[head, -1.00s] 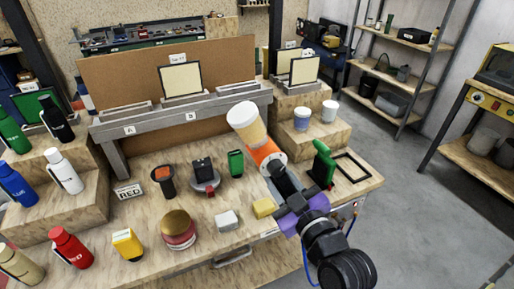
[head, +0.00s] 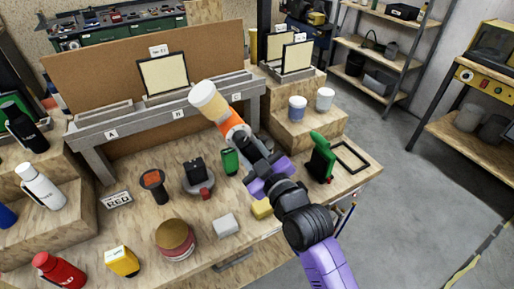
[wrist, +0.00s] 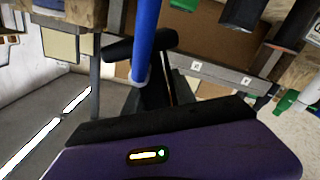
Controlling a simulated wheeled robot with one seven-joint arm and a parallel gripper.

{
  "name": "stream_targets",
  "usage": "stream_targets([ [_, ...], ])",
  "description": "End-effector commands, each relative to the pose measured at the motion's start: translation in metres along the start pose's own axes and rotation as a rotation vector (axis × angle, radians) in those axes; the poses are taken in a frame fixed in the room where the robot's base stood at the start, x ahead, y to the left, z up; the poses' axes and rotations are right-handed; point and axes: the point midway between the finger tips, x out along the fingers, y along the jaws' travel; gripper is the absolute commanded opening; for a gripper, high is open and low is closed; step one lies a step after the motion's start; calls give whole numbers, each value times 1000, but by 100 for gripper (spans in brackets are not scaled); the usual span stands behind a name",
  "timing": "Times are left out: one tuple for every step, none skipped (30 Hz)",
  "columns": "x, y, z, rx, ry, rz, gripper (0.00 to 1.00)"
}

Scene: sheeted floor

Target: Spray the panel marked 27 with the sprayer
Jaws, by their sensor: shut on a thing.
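My gripper (head: 248,148) is shut on the sprayer, which has an orange body (head: 233,126) and a cream cup-shaped end (head: 208,100) pointing up and left. It is held above the bench, in front of the rail. A cream panel with a dark frame (head: 163,75) stands upright in the rail above the B mark, behind and left of the sprayer. Two similar panels (head: 295,56) stand in a rack at the right. The small tags above the panels are too small to read surely. In the wrist view, the dark fingers and a blue tube (wrist: 145,40) show.
Two cups (head: 297,108) stand on a wooden step. Bottles stand at the left. Grey rail (head: 165,112) spans the back.

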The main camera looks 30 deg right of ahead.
Motion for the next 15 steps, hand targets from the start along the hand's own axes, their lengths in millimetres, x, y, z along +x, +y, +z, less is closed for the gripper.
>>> stream_targets([
  [0,-2,-12,-1,8,1,18],
  [0,-4,-14,-1,7,1,18],
  [0,-9,-16,-1,8,0,18],
  [-1,-12,-18,-2,10,-1,18],
  [-1,-15,-19,-1,10,-1,18],
  [-1,-19,-20,-1,7,1,18],
  [0,-22,-22,-1,7,2,18],
  [0,-25,-23,-1,7,3,18],
  [-1,-29,-26,-1,7,2,18],
  [-1,-32,-28,-2,8,2,18],
  [-1,-36,-30,-2,10,1,18],
  [-1,-42,-30,-3,12,0,18],
  [0,-48,-29,-3,13,-1,18],
  [0,-51,-30,-2,12,-1,18],
  [0,-56,-33,-3,12,-1,18],
])
